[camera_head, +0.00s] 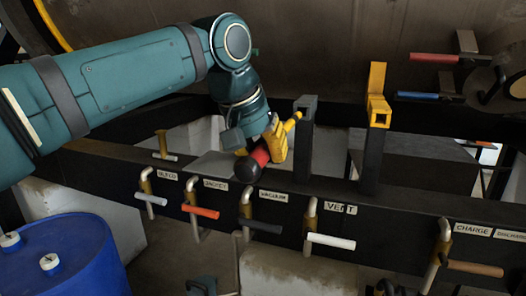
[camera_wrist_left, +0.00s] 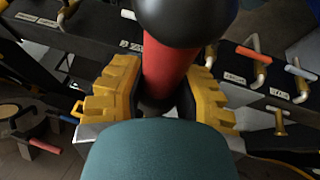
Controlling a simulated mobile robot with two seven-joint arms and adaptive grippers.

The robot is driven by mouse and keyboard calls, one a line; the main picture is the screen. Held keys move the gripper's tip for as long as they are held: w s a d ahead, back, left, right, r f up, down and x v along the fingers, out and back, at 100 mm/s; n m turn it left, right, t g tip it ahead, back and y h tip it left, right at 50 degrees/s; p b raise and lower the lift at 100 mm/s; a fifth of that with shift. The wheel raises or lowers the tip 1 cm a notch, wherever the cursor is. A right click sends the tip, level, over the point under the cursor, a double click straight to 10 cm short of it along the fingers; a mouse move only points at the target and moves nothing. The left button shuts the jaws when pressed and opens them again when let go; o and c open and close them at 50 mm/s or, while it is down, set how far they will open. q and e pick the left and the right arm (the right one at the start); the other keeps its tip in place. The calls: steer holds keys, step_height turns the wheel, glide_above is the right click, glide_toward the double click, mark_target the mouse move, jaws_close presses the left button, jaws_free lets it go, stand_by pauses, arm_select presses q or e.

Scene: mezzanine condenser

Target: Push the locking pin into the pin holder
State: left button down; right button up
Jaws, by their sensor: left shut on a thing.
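My left gripper (camera_head: 268,146) has yellow fingers and is shut on the locking pin. The pin has a black ball knob (camera_head: 247,170) and a red grip (camera_head: 261,154); a yellow rod (camera_head: 293,121) points up and right from the fingers. The rod's end is at or very near a grey square-holed block (camera_head: 306,103) on a dark post, apparently the pin holder; I cannot tell whether it has entered. In the left wrist view the red grip (camera_wrist_left: 165,68) lies between the fingers (camera_wrist_left: 160,95), with the ball at the top; the holder is hidden there. My right gripper is not in view.
A second post carries a yellow bracket (camera_head: 378,108) to the right. Below runs a dark beam with labelled valves with coloured handles, such as a white one (camera_head: 331,241). A blue drum (camera_head: 75,255) stands at lower left. Red (camera_head: 434,58) and blue (camera_head: 417,96) levers are at upper right.

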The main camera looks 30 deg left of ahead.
mark_target(287, 122)
arm_select(q)
steer(key=shift+w+r, duration=0.1)
steer(key=shift+w, duration=0.05)
steer(key=shift+w+a+p, duration=0.15)
steer(key=shift+w+p, duration=0.15)
steer(key=shift+w, duration=0.25)
steer(key=shift+w+a+p, duration=0.15)
steer(key=shift+w+p, duration=0.1)
steer(key=shift+w, duration=0.25)
steer(key=shift+w, duration=0.2)
steer(key=shift+w+a+p, duration=0.2)
steer(key=shift+w+p, duration=0.3)
steer(key=shift+w, duration=0.25)
steer(key=shift+w+a+p, duration=0.2)
steer(key=shift+w+p, duration=0.25)
steer(key=shift+w, duration=0.3)
steer(key=shift+w, duration=0.15)
steer(key=shift+w+a+p, duration=0.35)
steer(key=shift+w+p, duration=0.6)
steer(key=shift+w, duration=0.5)
steer(key=shift+w+a+p, duration=0.35)
steer(key=shift+w+p, duration=0.55)
steer(key=shift+w, duration=0.55)
steer(key=shift+w+a+p, duration=0.35)
steer(key=shift+w+p, duration=0.6)
steer(key=shift+w, duration=0.5)
steer(key=shift+w+a, duration=0.15)
steer(key=shift+w, duration=0.45)
steer(key=shift+w+a, duration=0.2)
steer(key=shift+w, duration=0.5)
